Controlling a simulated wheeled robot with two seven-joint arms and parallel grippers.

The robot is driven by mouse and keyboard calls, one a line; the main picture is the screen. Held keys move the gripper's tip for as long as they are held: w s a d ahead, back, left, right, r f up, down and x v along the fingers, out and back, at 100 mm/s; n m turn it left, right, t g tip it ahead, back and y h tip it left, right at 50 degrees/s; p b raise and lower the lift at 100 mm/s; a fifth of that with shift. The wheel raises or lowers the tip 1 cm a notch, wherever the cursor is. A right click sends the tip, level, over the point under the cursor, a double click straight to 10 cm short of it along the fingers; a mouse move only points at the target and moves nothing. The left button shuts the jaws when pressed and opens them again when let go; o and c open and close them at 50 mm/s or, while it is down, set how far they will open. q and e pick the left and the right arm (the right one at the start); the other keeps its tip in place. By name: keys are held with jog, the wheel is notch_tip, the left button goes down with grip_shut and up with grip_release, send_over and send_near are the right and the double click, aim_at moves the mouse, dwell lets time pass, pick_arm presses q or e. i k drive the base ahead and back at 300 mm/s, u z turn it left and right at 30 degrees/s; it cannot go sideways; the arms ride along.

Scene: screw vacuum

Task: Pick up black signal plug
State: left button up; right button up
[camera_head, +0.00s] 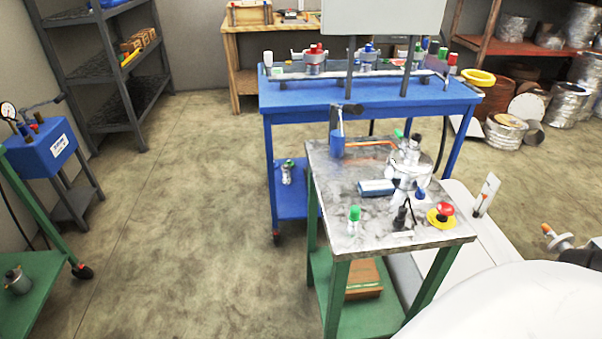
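A small black upright piece (400,217) stands near the front edge of a grey-topped table (330,222), with a thin dark curved line, perhaps a cable, beside it. It looks like the black signal plug, but it is too small to be sure. A red-topped button on a yellow base (442,214) is to its right, and a green-capped white fitting (354,220) is to its left. A silver metal assembly (409,165) stands behind it. Neither of my grippers shows in the head view.
A blue box-like piece (376,188) and a blue cylinder (336,146) also sit on the grey tabletop. A blue table (290,104) with several fittings stands behind. A large white rounded surface (520,310) fills the lower right. Open floor (190,210) lies left.

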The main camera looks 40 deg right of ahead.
aim_at(400, 216)
jog(key=u, duration=2.1)
jog(key=k, duration=2.25)
jog(key=z, duration=0.75)
